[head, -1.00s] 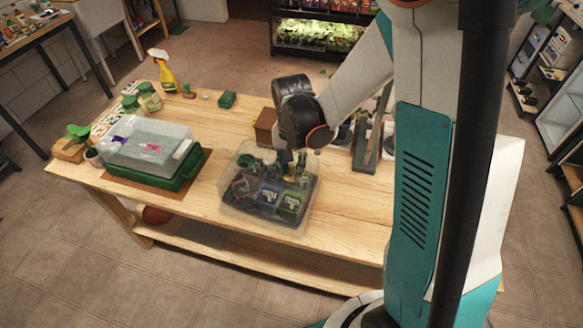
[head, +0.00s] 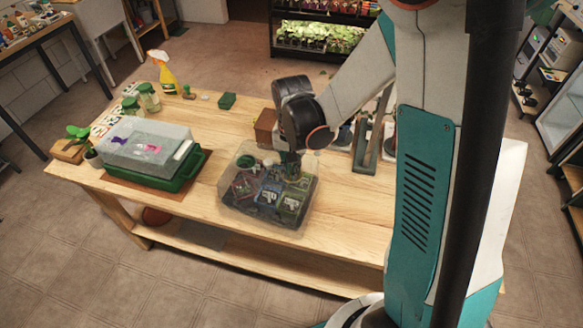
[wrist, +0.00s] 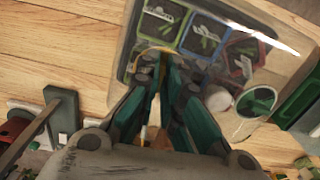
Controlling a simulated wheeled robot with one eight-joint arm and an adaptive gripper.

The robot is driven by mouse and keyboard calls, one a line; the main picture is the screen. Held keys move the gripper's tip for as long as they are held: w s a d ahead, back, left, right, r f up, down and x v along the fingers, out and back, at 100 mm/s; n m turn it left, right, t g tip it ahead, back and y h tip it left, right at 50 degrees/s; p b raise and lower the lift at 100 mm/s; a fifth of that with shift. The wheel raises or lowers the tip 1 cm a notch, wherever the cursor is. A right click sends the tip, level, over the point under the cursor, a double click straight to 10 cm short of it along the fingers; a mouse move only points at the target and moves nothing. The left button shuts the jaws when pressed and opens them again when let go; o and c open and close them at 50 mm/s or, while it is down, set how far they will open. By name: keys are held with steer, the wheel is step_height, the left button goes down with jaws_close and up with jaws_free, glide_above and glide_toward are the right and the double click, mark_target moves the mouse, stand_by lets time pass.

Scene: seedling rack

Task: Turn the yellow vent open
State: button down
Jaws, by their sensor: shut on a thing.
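The yellow vent (wrist: 156,50) shows in the wrist view as a thin yellow arc on the clear lid, right at my fingertips; the rest of it is hidden by the fingers. My gripper (wrist: 167,68) points down at the lid and is shut on the vent. In the head view my gripper (head: 291,167) is over the back right part of the clear-lidded tray (head: 247,218), and the vent cannot be made out there. Several small pots with coloured rims show through the clear lid.
A green tray (head: 185,172) with a clouded lid (head: 145,145), bearing purple and pink parts, stands to the left. A brown box (head: 265,125) and a grey rack (head: 366,152) are behind and to the right. The table's front right is clear.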

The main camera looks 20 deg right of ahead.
steer(key=n+b, duration=0.1)
steer(key=n, duration=0.3)
steer(key=shift+d+f, duration=0.1)
steer(key=n+b, duration=0.1)
steer(key=n, duration=0.4)
steer(key=shift+d, duration=0.1)
steer(key=n+b, duration=0.1)
steer(key=n, duration=0.3)
steer(key=shift+d, duration=0.1)
steer(key=shift+n, duration=1.8)
steer(key=shift+w+n, duration=0.1)
steer(key=shift+n, duration=0.2)
steer(key=c, duration=1.7)
jaws_free()
